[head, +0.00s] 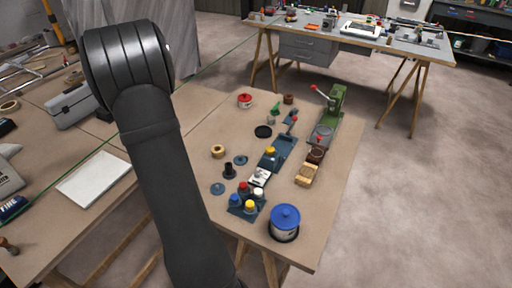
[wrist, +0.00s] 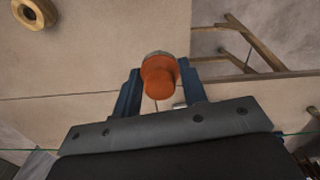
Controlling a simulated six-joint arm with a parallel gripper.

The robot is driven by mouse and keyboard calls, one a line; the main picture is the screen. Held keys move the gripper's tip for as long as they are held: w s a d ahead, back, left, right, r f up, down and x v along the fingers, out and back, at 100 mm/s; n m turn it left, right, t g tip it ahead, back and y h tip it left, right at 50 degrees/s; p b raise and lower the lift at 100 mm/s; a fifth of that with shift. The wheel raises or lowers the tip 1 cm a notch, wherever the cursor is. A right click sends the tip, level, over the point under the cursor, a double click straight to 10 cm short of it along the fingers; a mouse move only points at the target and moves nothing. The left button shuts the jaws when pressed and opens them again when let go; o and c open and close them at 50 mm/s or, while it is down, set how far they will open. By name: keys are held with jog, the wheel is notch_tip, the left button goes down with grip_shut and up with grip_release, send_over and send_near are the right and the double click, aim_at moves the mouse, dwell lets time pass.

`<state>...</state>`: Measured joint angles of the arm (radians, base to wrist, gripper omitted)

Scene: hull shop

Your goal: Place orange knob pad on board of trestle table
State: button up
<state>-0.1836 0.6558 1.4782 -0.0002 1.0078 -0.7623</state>
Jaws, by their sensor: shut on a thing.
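In the wrist view, an orange knob pad (wrist: 158,76) with a greyish disc at its far end sits between the two blue fingers of my gripper (wrist: 160,74), which is shut on it. Beneath it is the tan board (wrist: 90,55) of a table, with its edge and wooden legs at the right. I cannot tell how high the pad is above the board. In the head view, the trestle table's board (head: 325,215) bears many small things. My dark arm fills the left middle there and hides the gripper and pad.
A blue-lidded pot (head: 285,221), a blue tray of coloured knobs (head: 246,201), a green press (head: 329,112) and a wooden ring (head: 218,151) stand on the board. The board's right strip is bare. A second trestle table (head: 400,44) stands behind, across open floor.

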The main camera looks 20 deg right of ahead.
jog(key=s+d+m, duration=0.3)
jog(key=s+d, duration=0.1)
jog(key=d, duration=0.9)
jog(key=s+d+m, duration=0.2)
jog(key=s+d, duration=0.2)
jog(key=d, duration=1)
jog(key=s+d+m, duration=0.3)
jog(key=s+d, duration=0.6)
jog(key=s, duration=0.2)
jog(key=s+d+m, duration=0.3)
jog(key=s+d, duration=0.5)
jog(key=s, duration=0.3)
send_over(293, 198)
notch_tip(293, 198, down, 7)
jog(key=shift+s+d+f, duration=0.1)
jog(key=shift+s, duration=0.05)
jog(key=shift+f, duration=1.95)
jog(key=shift+f, duration=0.15)
jog(key=o, duration=1)
jog(key=shift+c, duration=0.2)
